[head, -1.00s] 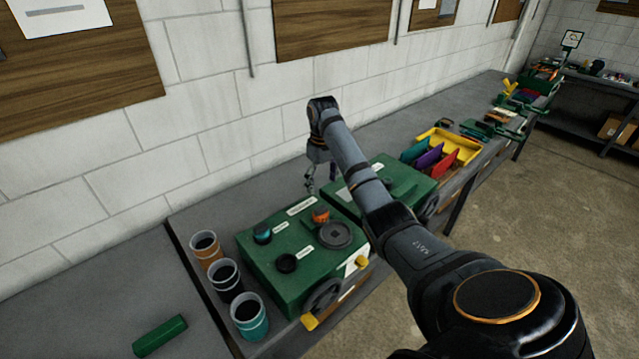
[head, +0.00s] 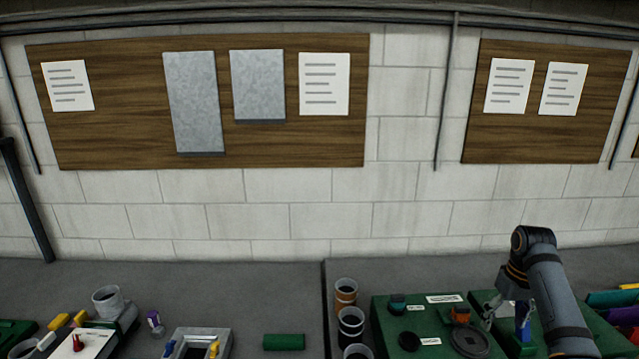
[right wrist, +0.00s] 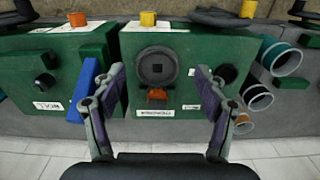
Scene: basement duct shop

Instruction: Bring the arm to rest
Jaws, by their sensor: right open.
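My right arm (head: 558,300) reaches in at the lower right of the head view, bent over at the wrist. My right gripper (head: 508,316) points down over the green boxes. In the right wrist view the right gripper (right wrist: 158,85) has its two fingers well apart, with nothing held between them. Beyond the fingers is a green box (right wrist: 185,98) with a round black dial (right wrist: 157,67) and an orange knob (right wrist: 157,96). A blue bar (right wrist: 86,88) is just outside the left-hand finger. My left gripper is in neither view.
Cups (head: 346,288) stand in a column left of the green box (head: 385,325). A green block (head: 284,341) and a grey tray (head: 198,335) lie on the left bench. Boards (head: 420,140) hang on the wall behind. The bench's back strip (head: 250,280) is clear.

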